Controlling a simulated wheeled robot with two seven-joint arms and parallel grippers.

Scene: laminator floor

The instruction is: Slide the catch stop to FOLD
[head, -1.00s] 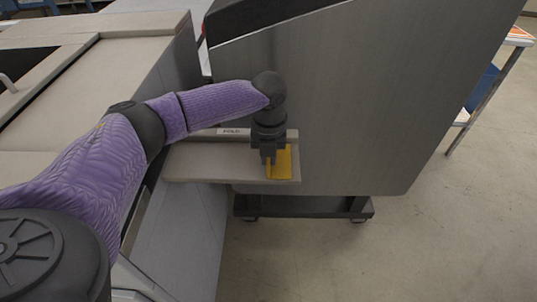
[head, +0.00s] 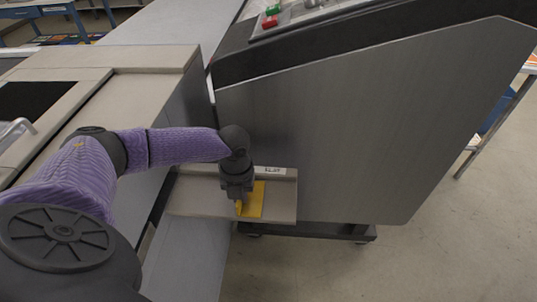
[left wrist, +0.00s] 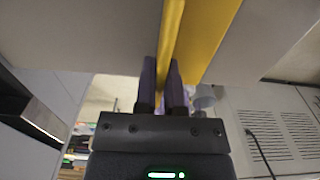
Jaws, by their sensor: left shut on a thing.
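The catch stop is a yellow piece (head: 255,203) on a narrow grey-beige tray (head: 193,200) at the side of the grey machine. It stands right of the tray's middle, with bare tray on both sides. My left gripper (head: 240,207) reaches down from above and is shut on the stop. In the left wrist view, the stop's yellow fin (left wrist: 171,45) lies between the two fingers (left wrist: 166,82). A white label (head: 270,170) sits on the tray's back wall, right of the gripper; its lettering is too small to read. My right gripper is not in view.
The grey machine panel (head: 350,130) rises directly behind and right of the tray. A beige-topped unit (head: 150,60) stands at the left. Red and green buttons (head: 270,15) show on the machine's top. Open floor (head: 420,260) lies at the lower right.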

